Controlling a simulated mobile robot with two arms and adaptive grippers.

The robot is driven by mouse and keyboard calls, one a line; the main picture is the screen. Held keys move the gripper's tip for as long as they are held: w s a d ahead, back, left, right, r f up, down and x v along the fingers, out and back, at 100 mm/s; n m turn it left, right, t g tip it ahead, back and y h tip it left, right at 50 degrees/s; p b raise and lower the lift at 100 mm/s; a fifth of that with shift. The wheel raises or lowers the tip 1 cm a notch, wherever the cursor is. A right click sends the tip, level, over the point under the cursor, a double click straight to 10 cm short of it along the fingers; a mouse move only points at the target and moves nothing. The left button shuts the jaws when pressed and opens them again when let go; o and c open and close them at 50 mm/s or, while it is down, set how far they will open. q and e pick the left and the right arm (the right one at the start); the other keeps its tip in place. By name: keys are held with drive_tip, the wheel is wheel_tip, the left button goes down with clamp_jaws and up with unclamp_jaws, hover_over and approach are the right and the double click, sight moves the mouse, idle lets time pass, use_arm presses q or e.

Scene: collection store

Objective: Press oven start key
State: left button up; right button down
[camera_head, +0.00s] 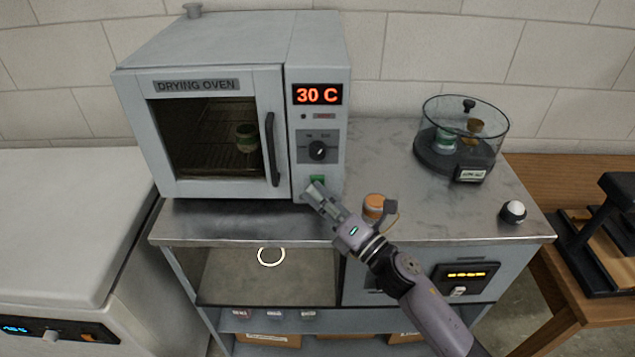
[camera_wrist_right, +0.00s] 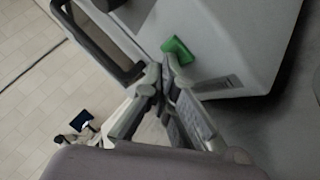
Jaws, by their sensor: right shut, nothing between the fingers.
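The drying oven (camera_head: 215,110) stands on the metal bench with its door closed. Its red display reads 30 C, and a dark knob (camera_head: 317,151) sits below it. The green key (camera_head: 318,181) is low on the oven's front panel; the green key also shows in the right wrist view (camera_wrist_right: 178,50). My right gripper (camera_head: 310,190) is shut and empty, with its tips just at the lower edge of the green key. In the right wrist view the fingertips (camera_wrist_right: 170,62) are close below the key; I cannot tell whether they touch it. My left gripper is not in view.
An orange-lidded jar (camera_head: 374,206) stands close beside my right gripper on the bench top (camera_head: 235,225). A glass desiccator (camera_head: 461,140) and a small white-topped item (camera_head: 513,211) are to the right.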

drive_tip(key=shift+s, duration=0.85)
drive_tip(key=shift+s, duration=0.1)
drive_tip(key=shift+s, duration=0.3)
drive_tip(key=shift+s+p, duration=0.5)
drive_tip(key=shift+s, duration=1.6)
